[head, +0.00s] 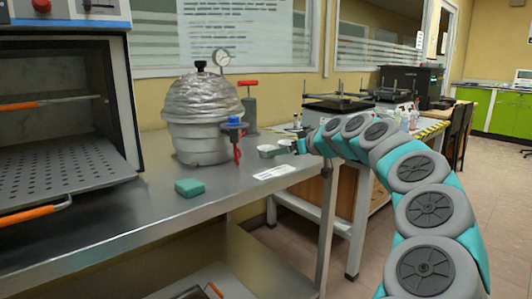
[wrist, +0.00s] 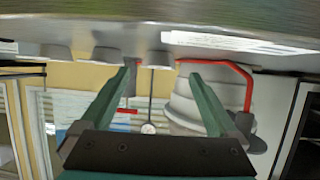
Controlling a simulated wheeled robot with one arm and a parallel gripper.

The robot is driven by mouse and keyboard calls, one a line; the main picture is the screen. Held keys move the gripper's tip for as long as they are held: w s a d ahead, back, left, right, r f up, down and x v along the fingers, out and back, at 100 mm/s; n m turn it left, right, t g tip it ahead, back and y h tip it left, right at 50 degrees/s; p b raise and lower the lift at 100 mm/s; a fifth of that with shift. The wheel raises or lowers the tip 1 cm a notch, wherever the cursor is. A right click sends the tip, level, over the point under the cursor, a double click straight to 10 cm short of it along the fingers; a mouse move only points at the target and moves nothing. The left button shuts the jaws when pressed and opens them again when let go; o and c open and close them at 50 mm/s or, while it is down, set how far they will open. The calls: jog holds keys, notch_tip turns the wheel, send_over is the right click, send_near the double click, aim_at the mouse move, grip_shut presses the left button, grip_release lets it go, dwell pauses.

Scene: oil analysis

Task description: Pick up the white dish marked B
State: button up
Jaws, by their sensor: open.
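Small whitish dishes stand near the right end of the metal bench; one dish (head: 268,151) shows in the head view, with another (head: 286,143) just right of it. No letter B can be read on any. The wrist view is upside down; several grey dishes, such as one (wrist: 106,56), show along the bench surface at its top. My gripper (head: 301,143) is at the bench's right end, beside the dishes. In the wrist view my gripper (wrist: 161,78) is open, its two green fingers apart with nothing gripped. A dish (wrist: 155,59) appears beyond the gap between them.
A white label (head: 273,172) lies in front of the dishes. A foil-topped vessel (head: 203,118) with a gauge and a blue-topped valve with red handle (head: 236,137) stand to the left. A green block (head: 188,187) lies near the front edge. An open oven (head: 65,110) is at far left.

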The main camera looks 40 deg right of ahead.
jog(key=shift+p+x, duration=0.55)
jog(key=shift+x, duration=2.2)
jog(key=shift+c, duration=0.2)
jog(key=c, duration=1.4)
